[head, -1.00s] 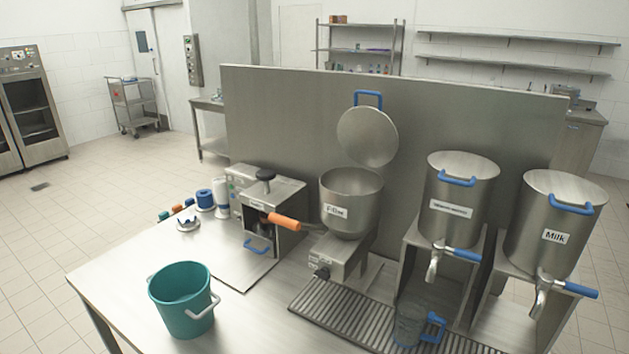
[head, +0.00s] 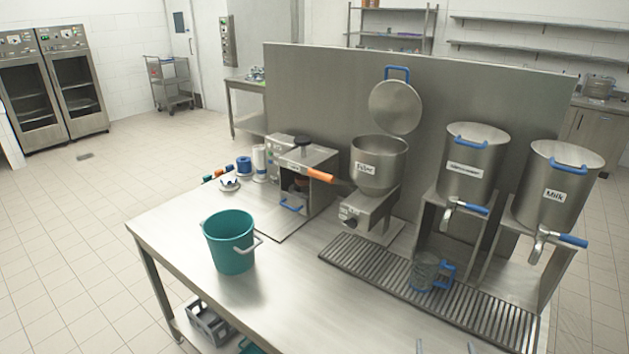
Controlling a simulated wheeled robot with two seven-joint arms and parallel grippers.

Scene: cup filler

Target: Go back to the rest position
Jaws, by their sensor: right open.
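Only the fingertips of my right gripper (head: 445,348) show, at the bottom edge of the head view. They are apart, with nothing visible between them. They are in front of the drip grate (head: 345,254) and apart from the clear cup. The cup (head: 424,272) with a blue handle stands upright on the grate, below the tap of the middle dispenser (head: 468,164). My left gripper is not in view.
The steel table (head: 290,305) has free room at its front. A teal bucket (head: 229,243) stands at left. The filler (head: 379,166) has its lid raised. The milk dispenser (head: 552,187) stands at right. A crate (head: 208,322) sits on the lower shelf.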

